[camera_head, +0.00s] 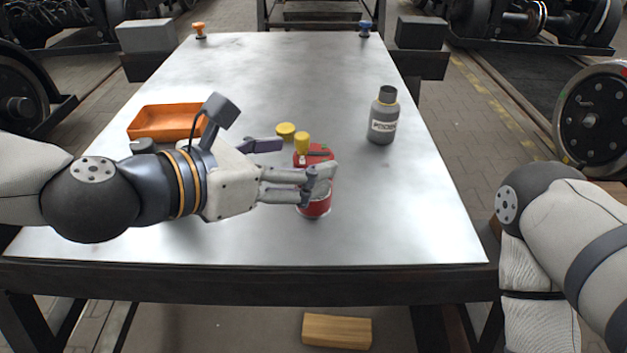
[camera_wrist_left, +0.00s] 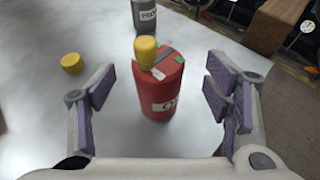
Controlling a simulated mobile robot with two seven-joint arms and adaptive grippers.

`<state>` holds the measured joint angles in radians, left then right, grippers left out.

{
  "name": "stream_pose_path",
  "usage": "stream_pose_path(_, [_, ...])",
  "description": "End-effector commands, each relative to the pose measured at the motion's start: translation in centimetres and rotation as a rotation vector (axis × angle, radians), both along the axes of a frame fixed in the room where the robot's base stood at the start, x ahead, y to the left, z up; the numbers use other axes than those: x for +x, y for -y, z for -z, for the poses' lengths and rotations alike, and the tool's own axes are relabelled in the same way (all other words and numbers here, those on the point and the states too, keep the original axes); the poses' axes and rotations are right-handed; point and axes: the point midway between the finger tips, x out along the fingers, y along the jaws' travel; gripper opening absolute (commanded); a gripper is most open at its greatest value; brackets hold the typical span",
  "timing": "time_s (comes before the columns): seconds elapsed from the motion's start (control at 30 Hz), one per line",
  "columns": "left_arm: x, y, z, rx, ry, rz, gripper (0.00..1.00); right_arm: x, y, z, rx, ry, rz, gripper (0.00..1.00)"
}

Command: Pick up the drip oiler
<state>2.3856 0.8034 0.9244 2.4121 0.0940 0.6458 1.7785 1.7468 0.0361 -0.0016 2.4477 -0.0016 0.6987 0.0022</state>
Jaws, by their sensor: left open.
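The drip oiler, as I take it, is a red can (camera_head: 316,208) with a yellow knob on top. It stands upright on the metal table. In the wrist view the red can (camera_wrist_left: 160,92) shows a white label, only partly readable. My left gripper (camera_head: 322,178) reaches in from the left at the can and hides part of its body. In the wrist view the purple-padded fingers of the left gripper (camera_wrist_left: 166,95) are spread, one on each side of the can, with gaps visible. My right gripper is out of view; only my right arm shows.
A grey labelled bottle (camera_head: 382,117) stands behind the can to the right. A small yellow cap (camera_head: 285,131) is close behind it. An orange tray (camera_head: 160,123) lies left, beyond my arm. The table's (camera_head: 430,215) front right is clear.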

Motion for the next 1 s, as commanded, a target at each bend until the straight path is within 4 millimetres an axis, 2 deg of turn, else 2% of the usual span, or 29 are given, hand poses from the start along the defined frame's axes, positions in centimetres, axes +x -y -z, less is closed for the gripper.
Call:
stream_pose_path(0.2, [2.6,2.5,1.5,0.002,-0.001,0.003,0.71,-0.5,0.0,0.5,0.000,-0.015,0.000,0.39])
stream_pose_path(0.47, [2.9,2.7,1.5,0.000,0.000,0.001,0.69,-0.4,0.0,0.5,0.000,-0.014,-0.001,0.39])
stream_pose_path(0.77, [2.8,2.7,1.5,0.001,0.000,0.001,0.01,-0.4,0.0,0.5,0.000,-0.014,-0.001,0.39])
stream_pose_path(1.0, [2.8,2.7,1.4,0.001,0.001,0.002,0.00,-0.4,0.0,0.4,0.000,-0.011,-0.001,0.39])
